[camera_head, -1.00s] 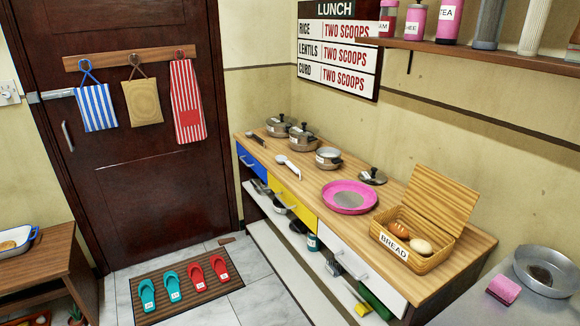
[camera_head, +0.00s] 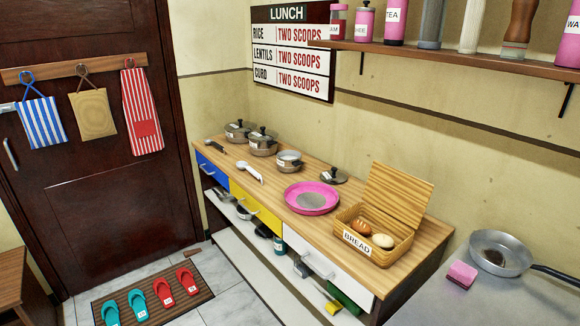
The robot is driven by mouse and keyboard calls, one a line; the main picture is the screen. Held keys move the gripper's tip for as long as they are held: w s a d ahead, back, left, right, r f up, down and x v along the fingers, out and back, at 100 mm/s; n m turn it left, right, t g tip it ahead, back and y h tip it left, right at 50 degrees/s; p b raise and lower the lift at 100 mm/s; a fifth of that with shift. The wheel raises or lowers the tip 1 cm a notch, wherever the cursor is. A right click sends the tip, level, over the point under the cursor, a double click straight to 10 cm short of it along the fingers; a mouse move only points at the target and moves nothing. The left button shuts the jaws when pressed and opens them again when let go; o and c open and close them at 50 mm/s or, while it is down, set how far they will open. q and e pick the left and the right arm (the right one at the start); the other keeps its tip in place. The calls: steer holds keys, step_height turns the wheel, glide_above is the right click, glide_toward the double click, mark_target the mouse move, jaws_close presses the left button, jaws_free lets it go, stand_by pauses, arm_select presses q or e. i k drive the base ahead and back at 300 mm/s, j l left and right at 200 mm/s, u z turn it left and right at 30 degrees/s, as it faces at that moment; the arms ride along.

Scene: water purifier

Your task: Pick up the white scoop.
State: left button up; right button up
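The white scoop (camera_head: 250,172) lies on the wooden counter (camera_head: 272,213), above the yellow drawer and left of the pink plate. A darker scoop or ladle (camera_head: 216,146) lies farther left, near the lidded pots. Neither of my grippers shows in the head view.
Two lidded pots (camera_head: 263,142), an open pot (camera_head: 289,162), a loose lid (camera_head: 334,176), a pink plate (camera_head: 311,198) and a bread basket (camera_head: 378,222) stand on the counter. A pan (camera_head: 499,252) and pink sponge (camera_head: 462,273) sit at right. Slippers (camera_head: 163,292) lie on a floor mat.

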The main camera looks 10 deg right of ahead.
mark_target(242, 165)
steer(key=i+j+z, duration=0.1)
steer(key=i+j, duration=0.45)
steer(key=i+j+z, duration=0.25)
steer(key=i, duration=0.35)
steer(key=i+j+z, duration=0.25)
steer(key=i+j, duration=0.25)
steer(key=i, duration=0.1)
